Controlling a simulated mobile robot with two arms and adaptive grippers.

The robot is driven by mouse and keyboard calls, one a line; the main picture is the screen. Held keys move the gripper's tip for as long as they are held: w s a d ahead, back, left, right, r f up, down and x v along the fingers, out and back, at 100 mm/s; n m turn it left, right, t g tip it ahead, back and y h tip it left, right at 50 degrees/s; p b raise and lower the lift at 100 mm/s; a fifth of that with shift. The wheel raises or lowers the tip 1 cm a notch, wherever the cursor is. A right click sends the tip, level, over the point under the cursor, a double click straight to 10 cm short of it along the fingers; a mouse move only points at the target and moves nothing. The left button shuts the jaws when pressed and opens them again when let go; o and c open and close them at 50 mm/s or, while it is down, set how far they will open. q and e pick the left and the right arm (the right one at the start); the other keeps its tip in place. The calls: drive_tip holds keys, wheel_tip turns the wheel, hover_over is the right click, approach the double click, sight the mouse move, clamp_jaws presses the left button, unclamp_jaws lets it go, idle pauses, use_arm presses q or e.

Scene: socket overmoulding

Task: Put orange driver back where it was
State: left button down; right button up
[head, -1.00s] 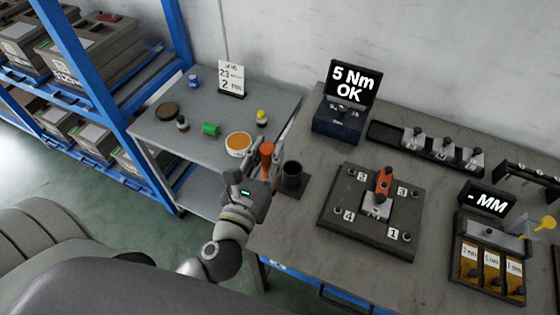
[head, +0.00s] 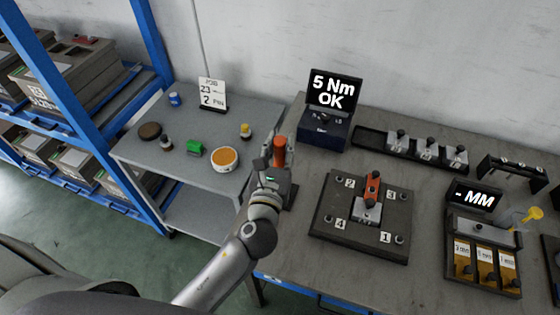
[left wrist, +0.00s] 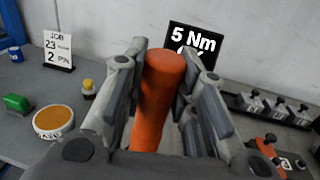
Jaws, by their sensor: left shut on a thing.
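The orange driver (head: 280,149) stands roughly upright in my left gripper (head: 274,166), its orange handle sticking up above the fingers. In the left wrist view the driver's handle (left wrist: 158,100) lies between the two grey fingers of the left gripper (left wrist: 165,72), which are shut on it. The driver's lower end is hidden by the gripper. The black holder (head: 291,195) on the workbench is mostly hidden behind the gripper, so I cannot tell whether the driver is inside it or above it. My right gripper is not in view.
A fixture plate (head: 322,220) with numbered corners and a red-orange clamp (head: 372,188) lies to the right. A torque display (head: 333,92) reads "5 Nm OK" behind. The grey side table (head: 190,178) holds an orange-filled bowl (head: 225,160) and several small items.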

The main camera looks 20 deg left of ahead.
sight(279, 162)
use_arm(q)
wheel_tip(279, 162, down, 4)
drive_tip(key=shift+r+b, duration=0.2)
drive_tip(key=shift+b, duration=0.35)
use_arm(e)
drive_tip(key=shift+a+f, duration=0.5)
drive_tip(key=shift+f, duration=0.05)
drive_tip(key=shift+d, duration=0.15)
use_arm(q)
drive_tip(key=shift+f, duration=0.15)
drive_tip(key=c, duration=1.2)
unclamp_jaws()
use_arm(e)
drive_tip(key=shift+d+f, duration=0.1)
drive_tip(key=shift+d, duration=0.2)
use_arm(q)
drive_tip(key=shift+o, duration=0.2)
drive_tip(key=shift+s, duration=0.1)
drive_tip(key=s+d+b, duration=0.1)
drive_tip(key=s+b, duration=0.2)
drive_tip(key=s, duration=0.8)
drive_tip(key=shift+s+d, duration=0.25)
drive_tip(key=shift+s, duration=0.15)
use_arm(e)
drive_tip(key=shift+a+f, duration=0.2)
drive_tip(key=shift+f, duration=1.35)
